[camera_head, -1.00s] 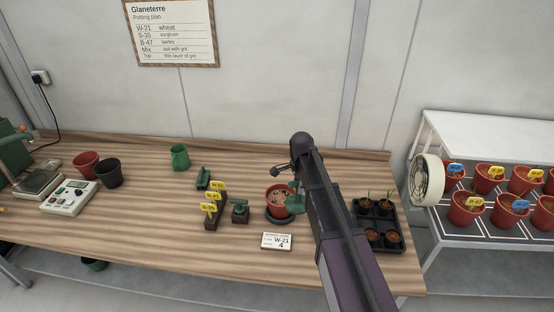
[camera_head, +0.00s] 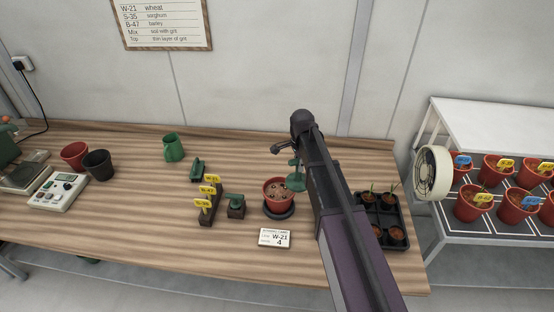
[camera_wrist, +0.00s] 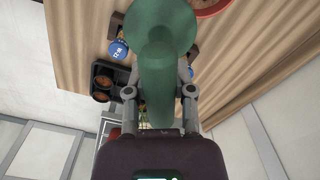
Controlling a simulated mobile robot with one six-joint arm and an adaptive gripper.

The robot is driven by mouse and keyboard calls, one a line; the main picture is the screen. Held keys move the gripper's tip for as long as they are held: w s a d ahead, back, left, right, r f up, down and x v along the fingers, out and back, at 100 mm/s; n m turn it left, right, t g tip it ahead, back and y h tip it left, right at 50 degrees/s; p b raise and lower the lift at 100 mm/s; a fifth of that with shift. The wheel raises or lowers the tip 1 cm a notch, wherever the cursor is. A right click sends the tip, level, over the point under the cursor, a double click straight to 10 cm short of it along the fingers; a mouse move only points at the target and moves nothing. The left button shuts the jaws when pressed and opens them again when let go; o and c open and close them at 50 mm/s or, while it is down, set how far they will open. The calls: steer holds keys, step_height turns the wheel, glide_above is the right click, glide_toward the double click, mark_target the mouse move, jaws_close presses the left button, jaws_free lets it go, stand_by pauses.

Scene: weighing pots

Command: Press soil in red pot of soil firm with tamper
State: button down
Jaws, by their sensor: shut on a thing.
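The red pot of soil (camera_head: 268,197) stands on a dark saucer (camera_head: 279,212) near the middle of the bench. Its brown soil (camera_head: 277,188) shows some paler patches. The green tamper (camera_head: 296,180) hangs at the pot's right side, its round head about rim height or above; I cannot tell whether it touches. In the wrist view my gripper (camera_wrist: 159,90) is shut on the tamper (camera_wrist: 158,75), whose wide head points away from me. An edge of the red pot (camera_wrist: 214,7) shows at the top there. My arm hides the bench to the right of the pot.
A dark seedling tray (camera_head: 382,222) stands right of my arm, with a fan (camera_head: 432,172) beyond it. The bench's front left is clear.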

steer(key=w+a+f+n+b, duration=0.2)
steer(key=w+a+f+b, duration=0.1)
steer(key=w+a, duration=0.2)
steer(key=shift+a, duration=1.25)
steer(key=shift+f+b, duration=0.25)
steer(key=shift+b, duration=0.05)
step_height(320, 180, down, 7)
steer(key=b, duration=0.7)
steer(key=shift+f+b, duration=0.55)
steer(key=shift+f, duration=0.05)
stand_by(0.7)
steer(key=shift+s, duration=0.1)
stand_by(1.4)
steer(key=shift+r, duration=0.1)
